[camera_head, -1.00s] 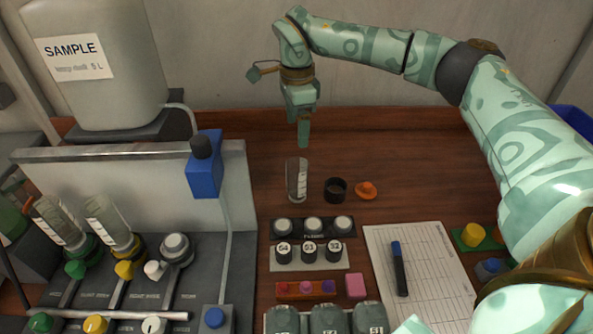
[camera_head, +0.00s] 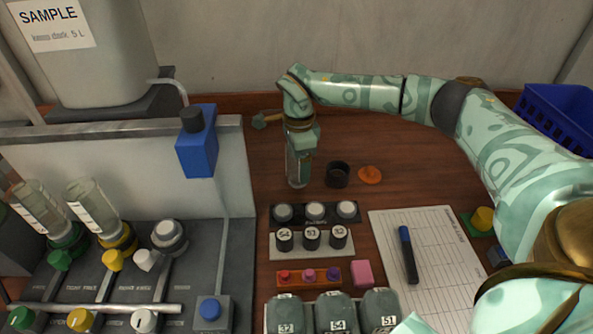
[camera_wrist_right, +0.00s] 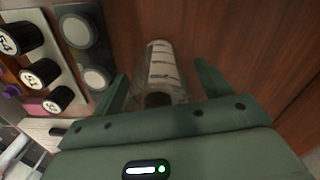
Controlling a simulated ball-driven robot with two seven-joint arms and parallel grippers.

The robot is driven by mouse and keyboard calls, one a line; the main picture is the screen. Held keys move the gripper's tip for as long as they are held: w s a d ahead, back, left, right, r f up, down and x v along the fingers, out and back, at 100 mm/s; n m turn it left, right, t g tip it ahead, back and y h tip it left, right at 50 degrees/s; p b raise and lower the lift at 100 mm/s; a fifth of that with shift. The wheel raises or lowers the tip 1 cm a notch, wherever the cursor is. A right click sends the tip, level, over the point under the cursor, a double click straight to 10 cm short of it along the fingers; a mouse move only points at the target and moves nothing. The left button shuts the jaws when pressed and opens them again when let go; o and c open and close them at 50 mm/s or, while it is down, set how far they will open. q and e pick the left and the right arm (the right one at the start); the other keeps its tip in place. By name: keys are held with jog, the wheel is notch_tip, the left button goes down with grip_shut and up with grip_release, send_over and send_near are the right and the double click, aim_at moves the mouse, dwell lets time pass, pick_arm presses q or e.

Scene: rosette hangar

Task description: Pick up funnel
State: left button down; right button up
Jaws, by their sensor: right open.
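A small orange piece (camera_head: 369,175) lies on the wooden bench, right of a black ring-shaped cup; it may be the funnel, but its shape is too small to tell. My right gripper (camera_head: 302,160) points down left of both, at a clear glass cylinder (camera_head: 296,178) with a white label. In the right wrist view my gripper (camera_wrist_right: 160,78) is open, with one finger on each side of the glass cylinder (camera_wrist_right: 163,62). Whether a finger touches the glass cannot be told. The orange piece is not seen in the wrist view. My left gripper is out of view.
The black cup (camera_head: 338,174) stands just right of the glass cylinder. In front are capped vials (camera_head: 311,238), a pink block (camera_head: 362,273) and a marker (camera_head: 408,255) on a paper sheet (camera_head: 440,265). A blue dispenser (camera_head: 197,150) rises left; a blue basket (camera_head: 560,118) sits back right.

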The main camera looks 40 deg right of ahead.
jog(key=shift+f, duration=0.1)
jog(key=c, duration=1.1)
jog(key=shift+o, duration=0.2)
